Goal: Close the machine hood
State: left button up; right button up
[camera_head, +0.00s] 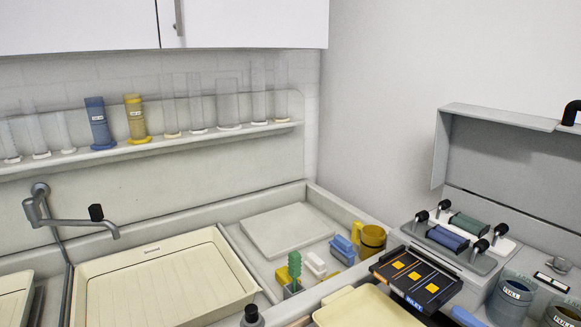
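The machine hood (510,158) is a grey lid at the right of the head view. It stands raised and open, with its inner side facing me and a flanged top edge. A black curved handle (573,111) shows at its upper right, cut by the picture edge. Below the hood, the machine's open top (450,262) shows rollers, one blue (447,238) and one green (469,224), with black knobs. The right part of the hood and machine lies outside the picture. Neither of my grippers is in view.
A black tray with yellow squares (418,278) sits in front of the machine, beside a cream tray (367,308). Grey labelled cups (511,299) stand at lower right. A yellow mug (372,240) is left of the machine. A large cream tray (165,280) lies in the sink area under a faucet (75,222).

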aim_at(530, 165)
jog(key=z, duration=1.3)
